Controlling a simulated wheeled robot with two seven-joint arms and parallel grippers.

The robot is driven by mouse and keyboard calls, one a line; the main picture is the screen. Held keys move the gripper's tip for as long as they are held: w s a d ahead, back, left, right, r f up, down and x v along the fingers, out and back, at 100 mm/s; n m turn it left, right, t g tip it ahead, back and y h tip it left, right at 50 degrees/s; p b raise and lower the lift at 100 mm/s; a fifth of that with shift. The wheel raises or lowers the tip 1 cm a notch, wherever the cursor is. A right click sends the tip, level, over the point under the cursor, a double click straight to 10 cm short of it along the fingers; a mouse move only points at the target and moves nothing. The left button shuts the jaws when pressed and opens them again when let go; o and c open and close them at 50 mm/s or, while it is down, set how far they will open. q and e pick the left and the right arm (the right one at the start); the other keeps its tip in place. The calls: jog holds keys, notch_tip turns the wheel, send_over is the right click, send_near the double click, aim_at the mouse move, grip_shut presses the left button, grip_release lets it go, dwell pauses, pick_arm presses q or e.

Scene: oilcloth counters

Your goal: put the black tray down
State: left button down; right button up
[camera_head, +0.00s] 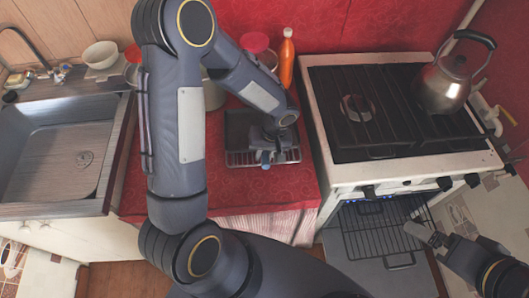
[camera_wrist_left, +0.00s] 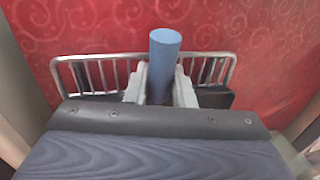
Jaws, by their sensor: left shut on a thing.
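The black tray (camera_head: 238,124) is on or just above the red-covered counter between sink and stove, with a wire rack along its front edge. I cannot tell whether it touches the cloth. In the left wrist view the fingers (camera_wrist_left: 160,88) are at the middle of the wire edge, and the tray's dark body (camera_wrist_left: 215,98) shows behind. A blue cylinder (camera_wrist_left: 164,52) stands between the fingers. My right gripper (camera_head: 424,233) is by the oven rack; its jaws are unclear.
An orange bottle (camera_head: 286,62) and a red-lidded container (camera_head: 254,43) stand behind the tray. The stove (camera_head: 480,160) with a kettle (camera_head: 443,84) is to the right. The sink (camera_head: 60,150) is left. Red cloth (camera_head: 240,185) is clear in front of the tray. An oven rack (camera_head: 370,240) sticks out.

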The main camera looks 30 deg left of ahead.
pick_arm(q)
jog(key=c, duration=1.2)
grip_release()
jog(key=shift+c, duration=0.2)
notch_tip(320, 180, up, 12)
jog(key=w+d, duration=0.1)
jog(key=d, duration=0.1)
jog(key=s+a+r+m+t+h, duration=0.1)
jog(key=s+r+m+t+h, duration=0.1)
jog(key=s, duration=0.6)
jog(key=s+a+r+m+t+h, duration=0.1)
jog(key=s+r+m+t+h, duration=0.1)
jog(key=s+r, duration=0.5)
jog(key=shift+s+r+t+h, duration=0.2)
jog(key=shift+s+t+h, duration=0.75)
jog(key=shift+t, duration=0.35)
